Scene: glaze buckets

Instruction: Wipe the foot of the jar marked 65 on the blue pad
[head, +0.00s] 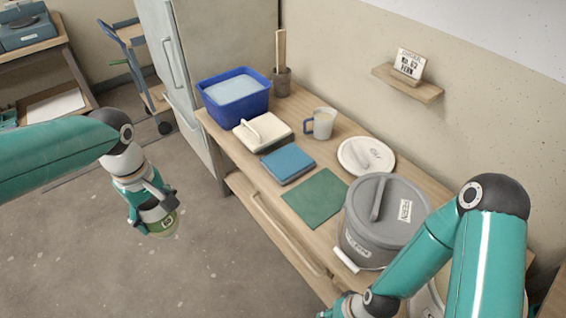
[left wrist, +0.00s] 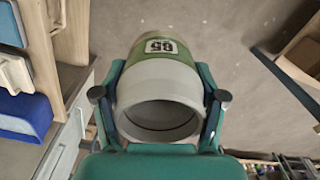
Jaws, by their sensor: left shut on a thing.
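The jar marked 65 (left wrist: 160,75) has a pale grey upper part and a green lower part with a white label. My left gripper (left wrist: 160,108) is shut on its pale part, with one finger on each side. In the head view the jar (head: 160,222) hangs in my left gripper (head: 146,203) over open floor, left of the bench. The jar is apart from the blue pad (head: 288,163), which lies flat on the bench. My right arm reaches across the lower right; its fingertips are not clearly visible.
The bench (head: 335,128) also holds a blue tub (head: 210,108), a cream block with a handle (head: 262,133), a mug (head: 322,124), a green mat (head: 315,198), a round lid (head: 358,165) and a lidded grey bucket (head: 362,235). A fridge (head: 215,50) stands behind.

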